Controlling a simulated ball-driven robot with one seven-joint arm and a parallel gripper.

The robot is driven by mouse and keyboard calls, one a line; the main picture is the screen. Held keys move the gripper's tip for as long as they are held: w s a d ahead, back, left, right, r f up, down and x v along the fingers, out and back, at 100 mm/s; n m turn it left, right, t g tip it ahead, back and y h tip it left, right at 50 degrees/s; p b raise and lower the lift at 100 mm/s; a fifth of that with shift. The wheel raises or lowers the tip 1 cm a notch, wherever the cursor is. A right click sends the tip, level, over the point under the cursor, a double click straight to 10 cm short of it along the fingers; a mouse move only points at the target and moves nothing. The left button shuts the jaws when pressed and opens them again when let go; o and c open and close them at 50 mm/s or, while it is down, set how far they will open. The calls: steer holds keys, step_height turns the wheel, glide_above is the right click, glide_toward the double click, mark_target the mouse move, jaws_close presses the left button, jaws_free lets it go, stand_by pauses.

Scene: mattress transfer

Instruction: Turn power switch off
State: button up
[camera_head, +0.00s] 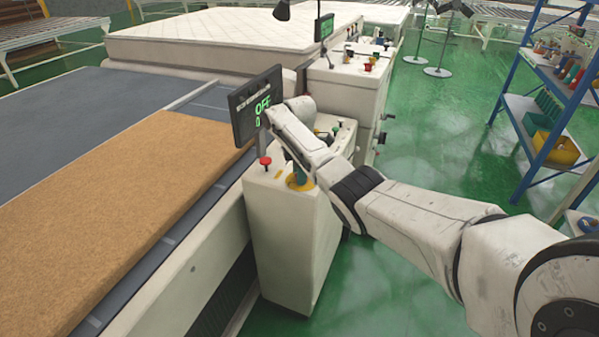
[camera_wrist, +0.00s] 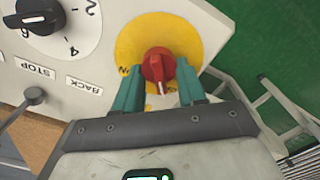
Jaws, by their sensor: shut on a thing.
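The power switch (camera_wrist: 158,66) is a red rotary knob on a yellow round plate (camera_wrist: 133,42) in the wrist view. My gripper (camera_wrist: 159,88) has its two green fingers on either side of the red knob, shut on it. In the head view my gripper (camera_head: 300,172) reaches down to the top of the white control cabinet (camera_head: 290,235), and a bit of the yellow plate (camera_head: 303,186) shows there. The knob itself is hidden in the head view. The dark display (camera_head: 257,103) on the cabinet reads OFF in green.
A black dial (camera_wrist: 38,14) and labels STOP and BACK lie beside the plate. A red button (camera_head: 265,162) stands on the cabinet. A brown mattress pad (camera_head: 95,210) lies on the conveyor at left. A blue shelf (camera_head: 535,125) stands at right; green floor (camera_head: 440,130) is open between.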

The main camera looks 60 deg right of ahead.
steer(key=shift+n, duration=0.7)
steer(key=o, duration=1)
step_height(320, 180, up, 11)
steer(key=b, duration=0.1)
steer(key=shift+f, duration=0.1)
stand_by(0.4)
